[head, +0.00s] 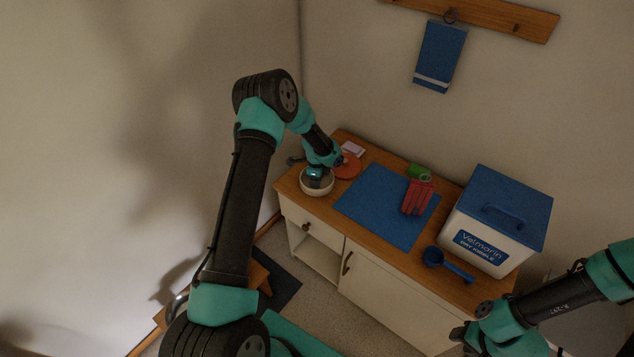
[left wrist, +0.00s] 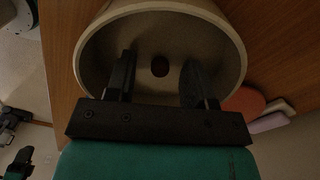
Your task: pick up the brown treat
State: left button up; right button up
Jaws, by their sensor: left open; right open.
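The brown treat (left wrist: 160,66) is a small dark oval on the floor of a cream bowl (left wrist: 237,45) in the left wrist view. The bowl (head: 318,188) stands at the left end of the cabinet top in the head view, where the treat is hidden. My left gripper (left wrist: 158,78) is open over the bowl, its fingers reaching into the mouth on either side of the treat, with nothing between them touching it. How far the fingertips are above the treat is hard to tell. My right gripper (head: 462,338) is at the lower right, away from the cabinet top, holding nothing visible.
An orange disc (head: 348,166) and a pale pink block (head: 353,148) lie just beyond the bowl. A blue scoop (head: 434,257) and a lidded bin (head: 497,220) stand right.

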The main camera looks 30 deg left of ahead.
pick_arm(q)
grip_shut()
dwell(0.4)
jog(key=shift+r, duration=0.85)
jog(key=shift+s+d+r, duration=0.15)
jog(key=shift+s+r, duration=0.05)
jog(key=shift+r, duration=0.8)
jog(key=s+d+r, duration=0.1)
jog(key=s+d, duration=0.7)
jog(key=s, duration=0.5)
jog(key=shift+s+r, duration=0.15)
